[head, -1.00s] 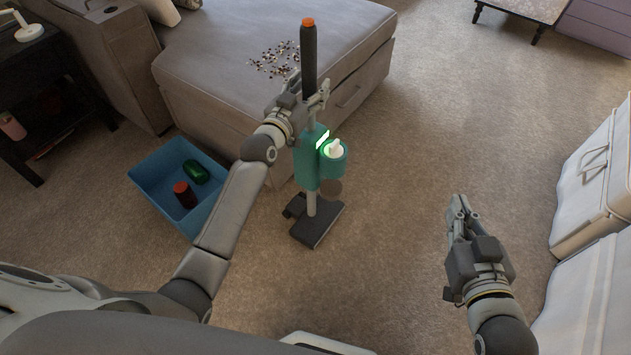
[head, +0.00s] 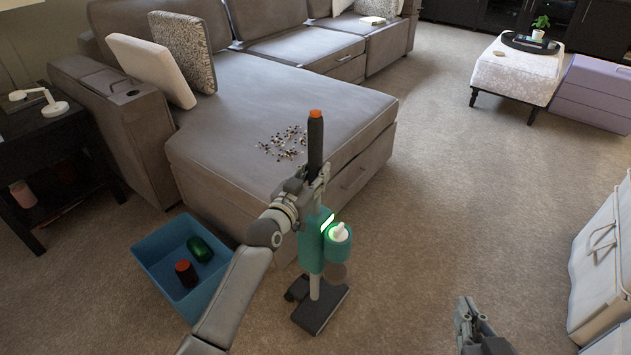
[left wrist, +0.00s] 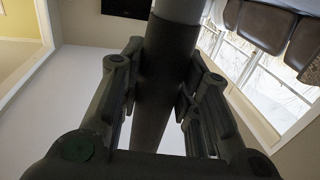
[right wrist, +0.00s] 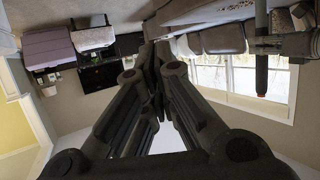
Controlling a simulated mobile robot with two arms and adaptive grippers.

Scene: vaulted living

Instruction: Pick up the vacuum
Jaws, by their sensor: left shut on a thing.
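The vacuum (head: 311,254) is an upright stick with a teal body, a lit green panel, a dark floor head (head: 320,308) and a black handle (head: 315,145) with an orange tip. It stands upright beside the sofa; I cannot tell whether its head touches the carpet. My left gripper (head: 318,180) is shut around the handle's lower part. In the left wrist view the dark handle (left wrist: 165,75) runs between the fingers. My right gripper (head: 465,312) is empty, low at the right, apart from the vacuum. In the right wrist view its fingers (right wrist: 153,55) meet. The vacuum handle (right wrist: 262,70) also shows there.
A grey sofa (head: 250,95) with dark crumbs (head: 284,143) on its seat is just behind the vacuum. A blue bin (head: 160,262) holding a green and a red-topped item stands left. White storage boxes (head: 600,270) line the right edge. Carpet between is clear.

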